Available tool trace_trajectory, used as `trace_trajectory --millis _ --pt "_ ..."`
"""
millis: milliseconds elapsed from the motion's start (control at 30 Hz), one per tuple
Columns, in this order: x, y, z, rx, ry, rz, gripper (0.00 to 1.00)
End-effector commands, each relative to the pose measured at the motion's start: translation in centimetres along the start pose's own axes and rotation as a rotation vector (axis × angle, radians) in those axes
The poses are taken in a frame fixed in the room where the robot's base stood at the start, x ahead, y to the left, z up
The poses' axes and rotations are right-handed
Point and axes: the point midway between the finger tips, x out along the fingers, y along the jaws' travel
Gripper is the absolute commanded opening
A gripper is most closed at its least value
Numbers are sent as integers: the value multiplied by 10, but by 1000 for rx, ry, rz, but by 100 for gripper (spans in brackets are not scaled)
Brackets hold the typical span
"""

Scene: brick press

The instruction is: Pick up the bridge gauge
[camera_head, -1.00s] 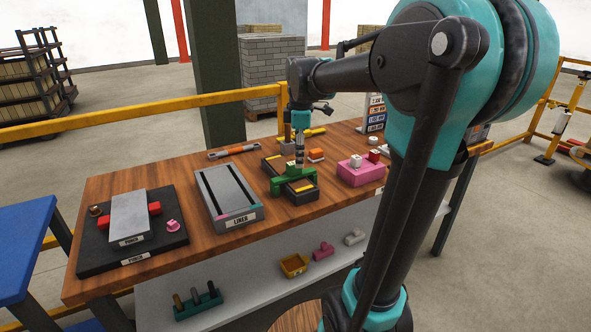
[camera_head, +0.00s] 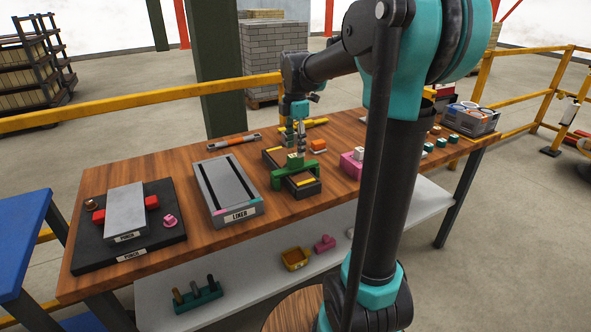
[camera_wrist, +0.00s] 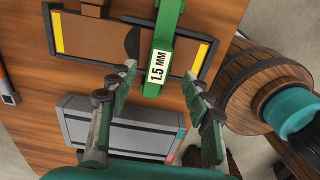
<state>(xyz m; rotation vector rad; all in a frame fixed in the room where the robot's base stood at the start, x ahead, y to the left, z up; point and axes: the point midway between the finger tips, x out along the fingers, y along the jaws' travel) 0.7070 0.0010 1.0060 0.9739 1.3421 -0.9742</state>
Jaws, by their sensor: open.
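The bridge gauge (camera_head: 306,169) is a green bridge-shaped piece. It stands across a dark mould with yellow strips (camera_head: 309,190) on the wooden table. In the wrist view the gauge (camera_wrist: 152,88) shows as a green bar with a white "1.5 MM" label, crossing the brown mould (camera_wrist: 105,40). My gripper (camera_head: 297,150) is over the gauge, pointing down. In the wrist view my gripper (camera_wrist: 160,78) is open, its two fingers apart on either side of the gauge's labelled end. I cannot tell whether either finger touches it. The fingertips' height above the gauge is hard to judge.
A grey box labelled LINER (camera_head: 228,193) lies left of the mould. A black punch plate (camera_head: 90,245) is further left. A pink block (camera_head: 350,166) and an orange-and-white block (camera_head: 318,146) are close on the right. A yellow-handled tool (camera_head: 305,123) lies behind.

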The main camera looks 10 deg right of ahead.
Motion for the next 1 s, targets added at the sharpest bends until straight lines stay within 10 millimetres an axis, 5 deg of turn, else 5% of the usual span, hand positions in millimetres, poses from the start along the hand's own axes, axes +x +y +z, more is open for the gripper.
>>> trace_trajectory --millis 600,900,1000 --pt "63 3 2 1 0 0 50" --pt "67 2 2 1 0 0 50" --pt "67 2 2 1 0 0 39"
